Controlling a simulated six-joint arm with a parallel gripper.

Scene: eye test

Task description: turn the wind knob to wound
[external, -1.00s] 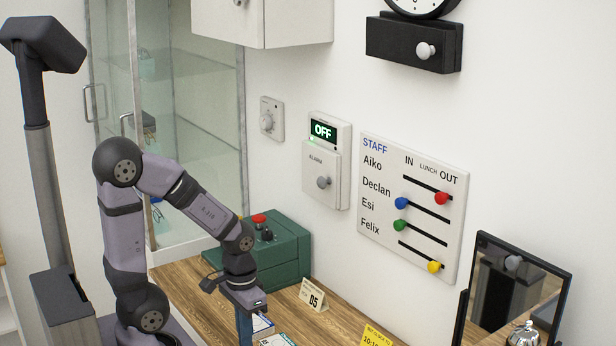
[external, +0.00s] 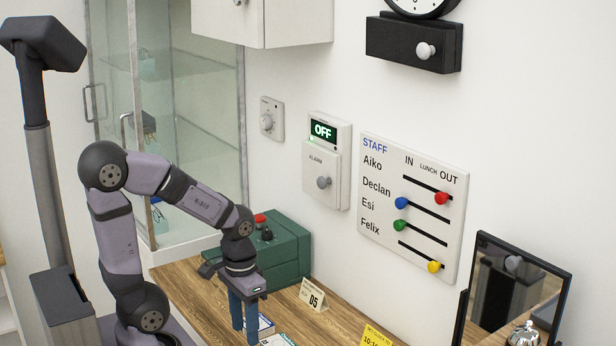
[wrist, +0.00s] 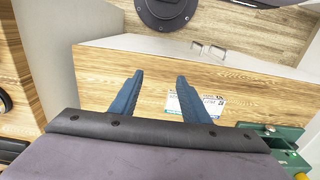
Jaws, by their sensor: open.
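A pale round knob (external: 425,51) sits on the black box (external: 390,42) under the wall clock (external: 424,5); the word "wind" cannot be read on it. A second round knob (external: 267,122) is on a small wall plate at the left, its lettering too small to read. My gripper (external: 244,336) hangs over the wooden counter, pointing down, far below and left of the clock box. In the wrist view its two blue fingers (wrist: 160,76) are apart with nothing between them. The clock knob is not in the wrist view.
A green machine (external: 278,250) with a red button stands on the counter behind my gripper. An alarm panel (external: 326,165) reading OFF and a staff board (external: 410,205) with coloured sliders are on the wall. Cards (external: 313,294) lie and stand nearby. A dark-framed mirror (external: 512,290) stands at right.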

